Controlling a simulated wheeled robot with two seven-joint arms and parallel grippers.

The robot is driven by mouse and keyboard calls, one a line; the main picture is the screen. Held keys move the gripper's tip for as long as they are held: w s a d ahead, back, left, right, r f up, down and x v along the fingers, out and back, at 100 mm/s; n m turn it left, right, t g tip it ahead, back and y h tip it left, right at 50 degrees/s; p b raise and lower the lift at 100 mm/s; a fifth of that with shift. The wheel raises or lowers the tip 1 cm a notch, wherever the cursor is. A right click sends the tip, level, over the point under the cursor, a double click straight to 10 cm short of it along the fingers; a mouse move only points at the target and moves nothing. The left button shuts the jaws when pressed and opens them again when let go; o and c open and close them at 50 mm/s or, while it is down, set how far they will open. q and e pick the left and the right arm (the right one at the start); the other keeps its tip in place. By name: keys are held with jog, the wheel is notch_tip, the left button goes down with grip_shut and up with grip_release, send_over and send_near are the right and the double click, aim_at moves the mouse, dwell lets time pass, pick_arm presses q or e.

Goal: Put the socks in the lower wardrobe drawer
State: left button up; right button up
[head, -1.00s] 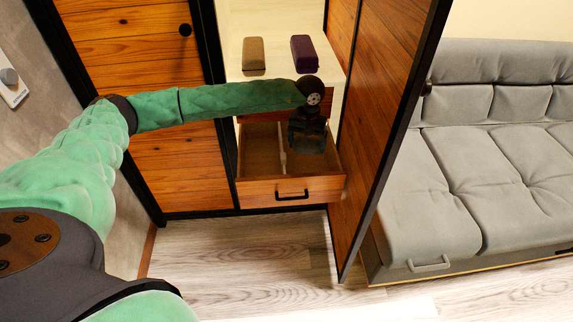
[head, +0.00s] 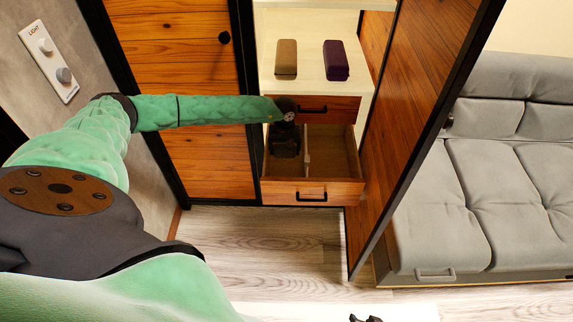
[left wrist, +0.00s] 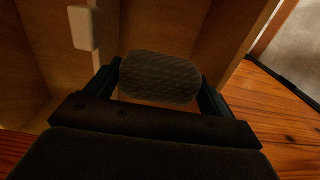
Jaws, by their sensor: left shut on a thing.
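The lower wardrobe drawer (head: 334,194) is pulled open, with a pale divider inside. My left gripper (head: 285,150) points down at the drawer's left compartment, left of the divider. In the left wrist view my left gripper (left wrist: 160,85) is shut on the socks (left wrist: 160,76), a dark grey, textured, rounded bundle between the fingers. Drawer walls surround the bundle in that view; whether it touches the bottom I cannot tell. In the head view the bundle cannot be told apart from the dark gripper. A small dark tip at the bottom edge may be my right gripper (head: 366,318).
A brown block (head: 286,58) and a purple block (head: 336,60) lie on the shelf above. The upper drawer (head: 330,109) is shut. An open wooden door (head: 420,110) stands right of the drawer, with a grey sofa (head: 480,200) beyond. The floor in front is clear.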

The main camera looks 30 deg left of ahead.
pick_arm(q)
send_over(285, 171)
notch_tip(285, 171, down, 5)
jog(key=shift+r, duration=0.15)
jog(key=shift+f, duration=0.7)
notch_tip(285, 171, down, 3)
jog(key=shift+f+p, duration=0.1)
jog(key=shift+p, duration=0.3)
jog(key=shift+f, duration=0.15)
pick_arm(e)
jog(key=r, duration=0.4)
jog(key=shift+s+d, duration=0.15)
jog(key=shift+s, duration=0.05)
jog(key=shift+w+f, duration=0.15)
jog(key=shift+f, duration=0.3)
pick_arm(q)
jog(key=shift+f, duration=0.1)
jog(key=o, duration=0.7)
pick_arm(e)
jog(key=shift+f, duration=0.4)
